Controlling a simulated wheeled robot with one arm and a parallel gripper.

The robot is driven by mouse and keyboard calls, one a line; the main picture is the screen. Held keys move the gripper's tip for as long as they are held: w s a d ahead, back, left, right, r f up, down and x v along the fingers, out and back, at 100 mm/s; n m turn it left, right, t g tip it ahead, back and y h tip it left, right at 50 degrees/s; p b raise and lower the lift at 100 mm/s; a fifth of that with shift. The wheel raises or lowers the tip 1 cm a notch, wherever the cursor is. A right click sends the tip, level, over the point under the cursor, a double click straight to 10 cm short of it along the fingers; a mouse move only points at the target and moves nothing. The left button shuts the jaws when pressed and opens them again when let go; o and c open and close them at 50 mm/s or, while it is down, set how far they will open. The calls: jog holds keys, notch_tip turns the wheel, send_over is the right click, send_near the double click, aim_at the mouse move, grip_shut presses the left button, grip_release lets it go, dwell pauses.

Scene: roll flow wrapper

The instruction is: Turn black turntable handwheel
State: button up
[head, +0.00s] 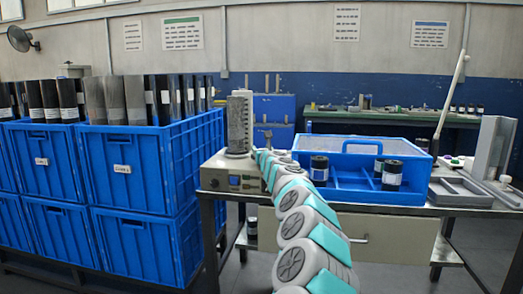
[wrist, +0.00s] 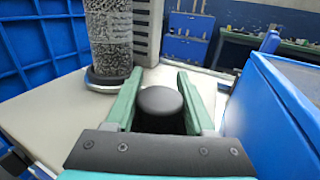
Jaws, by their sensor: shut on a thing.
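The black handwheel (wrist: 160,101) shows in the wrist view as a round, flat-topped knob on the pale machine top. My gripper (wrist: 159,90) has its two teal fingers on either side of the handwheel and is shut on it. Behind and to the left, a speckled grey roll (wrist: 108,35) stands upright on the dark round turntable (wrist: 104,79). In the head view the machine (head: 228,175) sits at the table's left end, with the roll (head: 238,124) on top. My arm reaches to it and hides the handwheel there.
A blue divided box (head: 352,186) holding black cylinders stands close to the right of my arm. Stacked blue crates (head: 140,178) of rolls stand left of the table. Grey trays (head: 460,190) lie at the table's right end.

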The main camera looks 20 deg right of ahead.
grip_shut()
jog(key=shift+h+b, duration=0.3)
jog(key=m+h, duration=0.1)
jog(key=m+g+h+b, duration=0.1)
jog(key=h, duration=0.1)
jog(key=shift+d+f+m, duration=0.1)
jog(key=shift+d+m, duration=0.1)
jog(key=shift+m, duration=0.2)
jog(key=h, duration=0.1)
jog(key=m+g+h, duration=0.1)
jog(key=h, duration=0.1)
jog(key=shift+s+d+r+m+g, duration=0.2)
jog(key=shift+d+m+g, duration=0.1)
jog(key=shift+g, duration=0.1)
jog(key=m+g+h+p, duration=0.3)
jog(key=shift+s+d+r+h, duration=0.15)
jog(key=shift+s+d+h, duration=0.1)
jog(key=shift+d+h, duration=0.1)
jog(key=m+g+p, duration=0.1)
jog(key=m+g+h+p, duration=0.1)
jog(key=p, duration=0.1)
jog(key=shift+s+d+g+h, duration=0.15)
jog(key=shift+s+g+h, duration=0.1)
jog(key=shift+g, duration=0.15)
jog(key=shift+f+m+g, duration=0.25)
jog(key=shift+m+g, duration=0.05)
